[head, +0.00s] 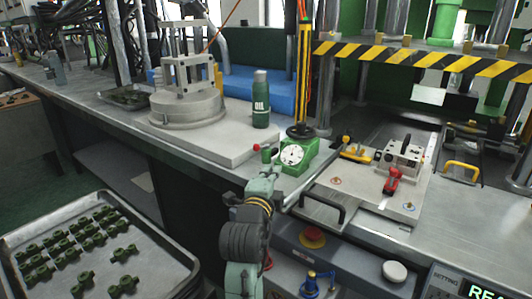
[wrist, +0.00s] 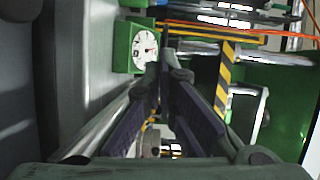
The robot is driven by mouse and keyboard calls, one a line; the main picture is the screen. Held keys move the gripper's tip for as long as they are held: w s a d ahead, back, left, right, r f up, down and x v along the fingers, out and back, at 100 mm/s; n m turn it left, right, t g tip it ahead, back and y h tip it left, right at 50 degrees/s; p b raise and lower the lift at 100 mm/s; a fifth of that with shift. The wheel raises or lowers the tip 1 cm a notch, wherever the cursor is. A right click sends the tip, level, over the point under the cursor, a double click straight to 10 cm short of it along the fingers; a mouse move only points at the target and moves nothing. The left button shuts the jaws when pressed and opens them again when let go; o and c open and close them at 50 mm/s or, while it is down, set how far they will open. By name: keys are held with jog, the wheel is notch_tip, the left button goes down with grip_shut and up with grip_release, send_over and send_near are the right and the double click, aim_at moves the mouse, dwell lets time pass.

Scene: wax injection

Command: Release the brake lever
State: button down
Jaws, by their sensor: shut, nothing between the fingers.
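A green stand with a white dial gauge (head: 292,155) sits at the bench edge under a yellow column (head: 304,75). A small red ball knob (head: 256,147) shows left of the dial; I cannot tell for certain whether it is the brake lever. My gripper (head: 272,170) is low and just left of the green stand, partly merged with it in the head view. In the wrist view, the fingers (wrist: 164,78) meet at their tips, shut and empty, and the dial (wrist: 145,50) lies just beyond them to the left. No lever shows clearly between or at the fingertips there.
A green bottle (head: 261,100) and a round grey pot (head: 187,105) stand on the slab to the left. A mould plate with a red-handled clamp (head: 392,180) lies to the right, under a striped press beam (head: 420,60). A tray of green parts (head: 45,215) stands lower left.

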jog(key=p+x, duration=0.3)
jog(key=x, duration=0.7)
jog(key=shift+w+r+p, duration=0.15)
jog(key=shift+p, duration=0.15)
jog(key=a, duration=0.1)
jog(key=w+a+p, duration=0.1)
jog(key=shift+a, duration=0.25)
jog(key=shift+w+a+f, duration=0.3)
jog(key=shift+a+f, duration=0.05)
jog(key=shift+a, duration=0.25)
jog(key=shift+f, duration=0.1)
jog(key=shift+a+b, duration=0.15)
jog(key=shift+b, duration=0.3)
jog(key=shift+a+m+h+b, duration=0.1)
jog(key=shift+m+h+b, duration=0.25)
jog(key=shift+h, duration=0.15)
jog(key=shift+a+m+g+h+b, duration=0.3)
jog(key=shift+h+b, duration=0.2)
jog(key=shift+b, duration=0.5)
